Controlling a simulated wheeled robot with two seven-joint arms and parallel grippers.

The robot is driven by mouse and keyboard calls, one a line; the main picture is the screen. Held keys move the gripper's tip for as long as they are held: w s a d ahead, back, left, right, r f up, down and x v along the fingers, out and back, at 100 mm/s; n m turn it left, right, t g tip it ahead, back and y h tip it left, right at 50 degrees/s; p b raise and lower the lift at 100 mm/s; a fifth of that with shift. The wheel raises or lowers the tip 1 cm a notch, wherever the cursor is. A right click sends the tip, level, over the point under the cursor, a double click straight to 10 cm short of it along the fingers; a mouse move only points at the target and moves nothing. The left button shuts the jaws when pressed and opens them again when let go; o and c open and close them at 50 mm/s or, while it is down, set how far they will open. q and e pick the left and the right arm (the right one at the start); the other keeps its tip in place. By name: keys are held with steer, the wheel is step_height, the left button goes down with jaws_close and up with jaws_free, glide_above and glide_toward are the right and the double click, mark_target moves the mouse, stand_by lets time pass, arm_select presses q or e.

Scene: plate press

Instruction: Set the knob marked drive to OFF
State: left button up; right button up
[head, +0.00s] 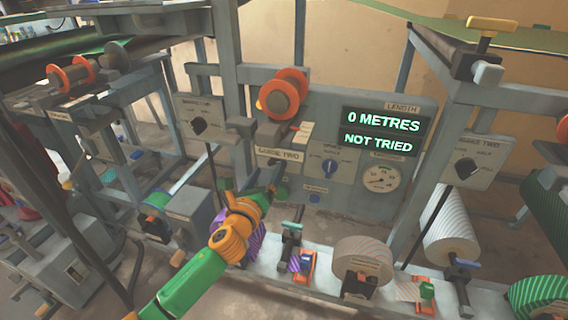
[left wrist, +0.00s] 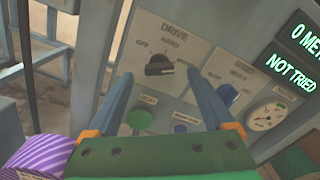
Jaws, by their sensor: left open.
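The knob marked drive (left wrist: 158,66) is black and sits on a pale plate in the left wrist view. The plate reads OFF at its upper left and HAND above; further marking at the right is hard to read. The knob's grip lies roughly sideways; I cannot tell which end is its pointer. My left gripper (left wrist: 158,76) is open, with one finger on each side of the knob in the picture; contact is not visible. In the head view my left gripper (head: 256,182) reaches to the panel below the GUIDE TWO label and hides the drive knob.
A green button (left wrist: 139,119) and a blue button (left wrist: 187,128) sit below the drive plate. A blue knob (head: 329,167) is to its right, beside the gauge (head: 381,179). The display (head: 382,132) reads 0 METRES, NOT TRIED. An orange-flanged spool (head: 283,94) juts out above.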

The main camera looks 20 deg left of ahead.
mark_target(273, 161)
arm_select(q)
steer(key=w+b, duration=0.1)
steer(key=w, duration=0.2)
steer(key=shift+w+f, duration=0.15)
steer(key=shift+w, duration=0.35)
jaws_close()
steer(key=c, duration=1.4)
jaws_free()
arm_select(e)
steer(key=shift+w+d+f, duration=0.4)
steer(key=shift+f, duration=0.15)
